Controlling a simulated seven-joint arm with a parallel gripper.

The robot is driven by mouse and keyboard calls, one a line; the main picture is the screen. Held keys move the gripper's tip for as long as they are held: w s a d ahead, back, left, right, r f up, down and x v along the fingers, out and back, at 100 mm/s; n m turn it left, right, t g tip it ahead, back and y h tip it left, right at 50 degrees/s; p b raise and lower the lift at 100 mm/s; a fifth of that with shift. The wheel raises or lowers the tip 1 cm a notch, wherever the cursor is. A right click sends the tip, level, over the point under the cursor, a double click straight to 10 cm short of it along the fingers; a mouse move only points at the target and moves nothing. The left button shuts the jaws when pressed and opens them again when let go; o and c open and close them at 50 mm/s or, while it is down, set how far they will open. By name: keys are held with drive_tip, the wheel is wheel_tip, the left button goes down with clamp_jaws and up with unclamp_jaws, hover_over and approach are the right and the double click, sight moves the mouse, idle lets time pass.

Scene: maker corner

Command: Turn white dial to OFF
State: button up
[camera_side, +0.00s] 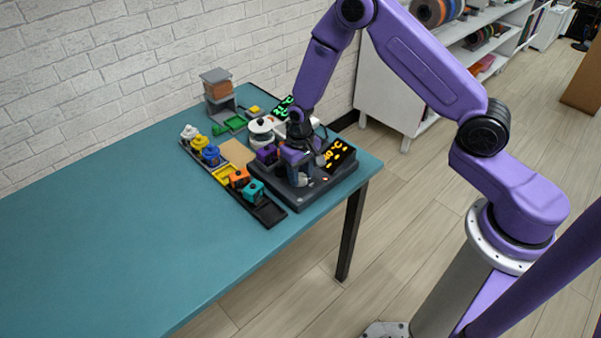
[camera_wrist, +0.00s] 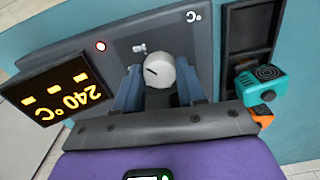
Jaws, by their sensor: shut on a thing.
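The white dial (camera_wrist: 162,72) sits on the dark grey face of a control station (camera_wrist: 225,45) in the wrist view. A short black mark shows on the left part of its top. My gripper (camera_wrist: 158,80) has one blue-grey finger on each side of the dial and is shut on it. In the side view my gripper (camera_side: 299,168) reaches down onto the station (camera_side: 322,186), and the dial is hard to make out there. A small tap-like icon is printed just above the dial. I cannot read an OFF label.
The table's (camera_side: 110,240) left part is clear.

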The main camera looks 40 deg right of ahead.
sight(301, 177)
drive_tip(key=n, duration=1.3)
drive_tip(key=shift+n, duration=0.3)
drive_tip(key=n, duration=1.4)
idle(0.3)
drive_tip(key=o, duration=1.1)
drive_tip(key=shift+c, duration=0.2)
wheel_tip(301, 177, up, 18)
drive_tip(key=shift+f, duration=0.25)
